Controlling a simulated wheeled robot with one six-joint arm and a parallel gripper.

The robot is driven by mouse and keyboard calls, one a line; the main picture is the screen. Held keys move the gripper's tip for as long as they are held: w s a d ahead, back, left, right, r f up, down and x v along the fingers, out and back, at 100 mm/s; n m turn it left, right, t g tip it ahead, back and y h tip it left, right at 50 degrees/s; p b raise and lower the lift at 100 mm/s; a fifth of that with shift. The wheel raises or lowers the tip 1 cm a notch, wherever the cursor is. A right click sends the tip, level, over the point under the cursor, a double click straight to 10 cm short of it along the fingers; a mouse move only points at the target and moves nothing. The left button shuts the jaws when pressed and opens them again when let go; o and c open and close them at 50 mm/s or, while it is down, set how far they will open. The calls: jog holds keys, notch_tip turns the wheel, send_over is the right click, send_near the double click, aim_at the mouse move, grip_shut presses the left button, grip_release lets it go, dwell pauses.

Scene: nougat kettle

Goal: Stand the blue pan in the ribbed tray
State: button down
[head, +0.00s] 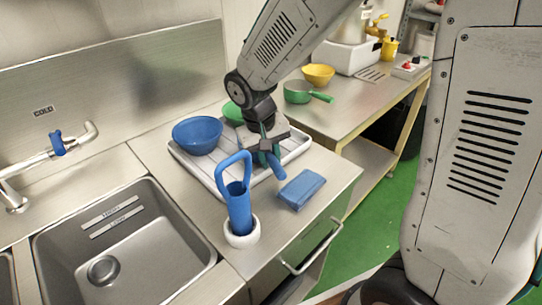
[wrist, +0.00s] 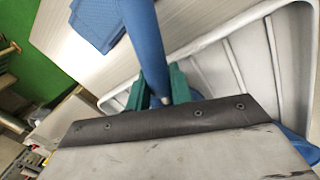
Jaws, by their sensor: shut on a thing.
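The blue pan (head: 197,135) shows its round bowl, open side up, over the left part of the ribbed tray (head: 292,150). I cannot tell whether it touches the tray's floor. My gripper (head: 268,158) is to the right of this bowl, low over the tray. Its green fingers are shut on a blue handle, which runs up the wrist view (wrist: 145,45) from between the fingertips (wrist: 160,92). The join between handle and bowl does not show. In the wrist view the tray's rim (wrist: 235,32) and ribs show to the right.
A blue loop-handled tool (head: 238,205) stands in a white ring (head: 242,236) near the counter's front. A folded blue cloth (head: 301,188) lies right of it. A green bowl (head: 232,112) is behind my arm. The sink (head: 125,245) is at left; a green pan (head: 297,91) stands farther back.

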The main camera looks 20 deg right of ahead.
jog(key=shift+s+f, duration=0.3)
jog(key=shift+f, duration=0.25)
jog(key=c, duration=1.3)
grip_release()
jog(key=shift+r, duration=0.1)
jog(key=shift+w+r, duration=0.15)
jog(key=shift+r, duration=0.15)
jog(key=shift+o, duration=0.7)
notch_tip(320, 180, up, 8)
jog(key=a, duration=0.1)
jog(key=shift+a, duration=0.25)
jog(key=shift+w, duration=0.1)
